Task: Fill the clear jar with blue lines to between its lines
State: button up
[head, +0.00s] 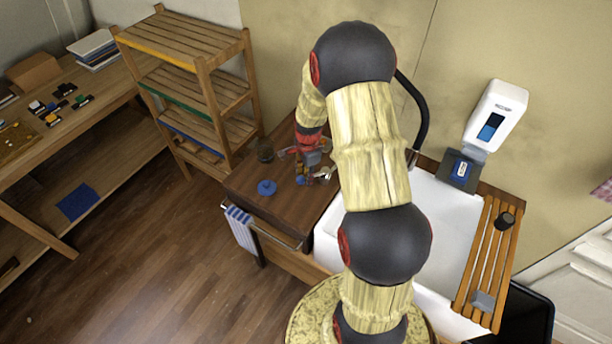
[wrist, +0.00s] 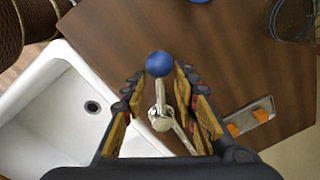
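A see-through jar (head: 265,150) stands on the brown wooden counter (head: 250,180). It also shows at the upper right of the wrist view (wrist: 292,18), cut by the frame edge. My gripper (head: 306,160) is low over the counter, near the sink. In the wrist view its fingers (wrist: 159,76) are apart.
A blue round object (head: 266,187) lies near the counter's front. A small tray with orange pieces (wrist: 250,118) is right of my gripper. A white sink (head: 440,215) adjoins the counter. A shelf rack (head: 200,80) stands behind it at left.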

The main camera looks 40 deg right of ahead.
jog(key=shift+f, duration=0.3)
jog(key=shift+c, duration=0.2)
grip_shut()
dwell(0.4)
